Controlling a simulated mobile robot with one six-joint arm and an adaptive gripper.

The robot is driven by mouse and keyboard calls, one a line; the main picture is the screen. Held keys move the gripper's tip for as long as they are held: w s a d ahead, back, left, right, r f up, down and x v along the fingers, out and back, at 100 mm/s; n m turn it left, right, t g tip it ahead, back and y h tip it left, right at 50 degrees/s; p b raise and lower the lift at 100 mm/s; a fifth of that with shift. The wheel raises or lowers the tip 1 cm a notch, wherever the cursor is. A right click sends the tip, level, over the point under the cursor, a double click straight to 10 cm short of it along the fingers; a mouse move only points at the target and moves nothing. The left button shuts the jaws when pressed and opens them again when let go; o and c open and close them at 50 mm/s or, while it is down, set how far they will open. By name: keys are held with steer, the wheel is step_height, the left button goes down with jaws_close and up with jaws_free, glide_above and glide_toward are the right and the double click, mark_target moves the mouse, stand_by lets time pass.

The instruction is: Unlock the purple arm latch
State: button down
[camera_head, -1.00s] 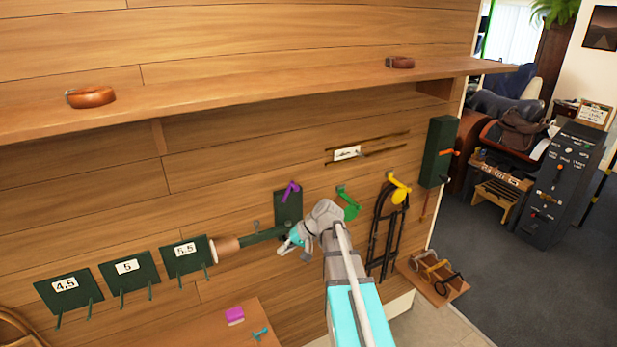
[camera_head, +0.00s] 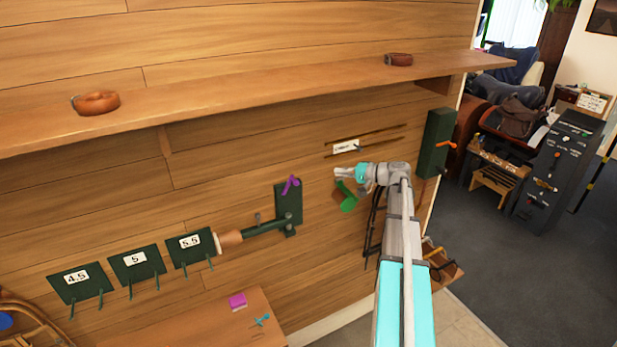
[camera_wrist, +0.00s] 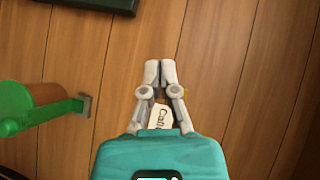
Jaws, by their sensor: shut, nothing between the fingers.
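The purple arm latch (camera_head: 290,185) sits at the top of a dark green wall plate (camera_head: 287,215) in the head view. A green arm with a wooden-ended cylinder runs left from that plate. My gripper (camera_head: 337,173) is to the right of the purple latch, in front of the wall and above the green hook (camera_head: 347,198). It is apart from the latch. In the wrist view my gripper (camera_wrist: 160,65) has its fingertips together with nothing between them. The purple latch is not recognisable in the wrist view.
The white label card (camera_head: 346,146) is just above my gripper. A dark green box with an orange lever (camera_head: 437,143) is at the right. Plates marked 4.5, 5 and 5.5 (camera_head: 190,248) hang left. A shelf (camera_head: 250,93) runs above, and a wooden table (camera_head: 215,325) stands below.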

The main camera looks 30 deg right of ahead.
steer(key=shift+w+a, duration=0.15)
steer(key=w+a+f+b, duration=0.2)
steer(key=w+a, duration=0.3)
steer(key=a, duration=0.5)
steer(key=shift+f+b, duration=0.3)
steer(key=shift+f, duration=0.05)
stand_by(0.4)
steer(key=shift+s+a+r, duration=0.2)
steer(key=shift+a+r, duration=0.05)
steer(key=shift+a, duration=0.4)
steer(key=shift+d+p, duration=0.1)
steer(key=shift+p, duration=0.2)
